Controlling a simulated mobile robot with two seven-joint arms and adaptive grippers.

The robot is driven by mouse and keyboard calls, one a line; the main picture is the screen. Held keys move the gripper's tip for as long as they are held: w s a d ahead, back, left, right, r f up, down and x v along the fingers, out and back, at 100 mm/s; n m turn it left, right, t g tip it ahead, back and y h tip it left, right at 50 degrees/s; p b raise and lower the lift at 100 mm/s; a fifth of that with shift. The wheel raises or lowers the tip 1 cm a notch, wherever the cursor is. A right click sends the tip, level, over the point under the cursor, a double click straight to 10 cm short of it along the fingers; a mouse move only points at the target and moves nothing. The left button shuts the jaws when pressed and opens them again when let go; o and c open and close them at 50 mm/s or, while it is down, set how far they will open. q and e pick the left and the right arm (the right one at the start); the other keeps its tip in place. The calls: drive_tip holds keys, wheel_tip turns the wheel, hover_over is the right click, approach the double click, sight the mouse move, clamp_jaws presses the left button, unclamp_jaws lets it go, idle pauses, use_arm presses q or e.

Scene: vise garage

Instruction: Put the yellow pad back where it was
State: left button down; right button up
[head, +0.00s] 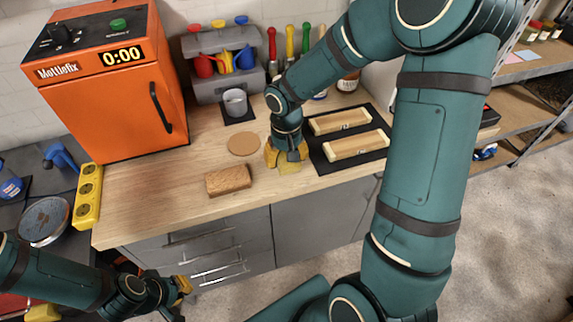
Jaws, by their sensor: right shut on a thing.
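My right gripper (287,158) points down at the worktop, just left of a black mat. It is shut on the yellow pad (289,168), which shows between and below its yellow fingertips, close to the wooden surface. The fingers hide part of the pad, and I cannot tell whether it touches the worktop. My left gripper (180,292) is low in front of the drawers, away from the pad. Its fingers are partly hidden, so I cannot tell whether it is open or shut.
A wooden block (228,181) and a round brown coaster (243,144) lie left of my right gripper. Two wooden trays (343,121) (357,144) sit on the black mat (319,161). A grey cup (235,103) stands behind. An orange oven (110,85) stands left.

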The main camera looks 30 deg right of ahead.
sight(286, 165)
drive_tip(key=shift+f+b, duration=0.3)
drive_tip(key=shift+f, duration=1.25)
drive_tip(key=shift+f, duration=0.15)
drive_tip(key=o, duration=1.1)
drive_tip(key=shift+o, duration=0.2)
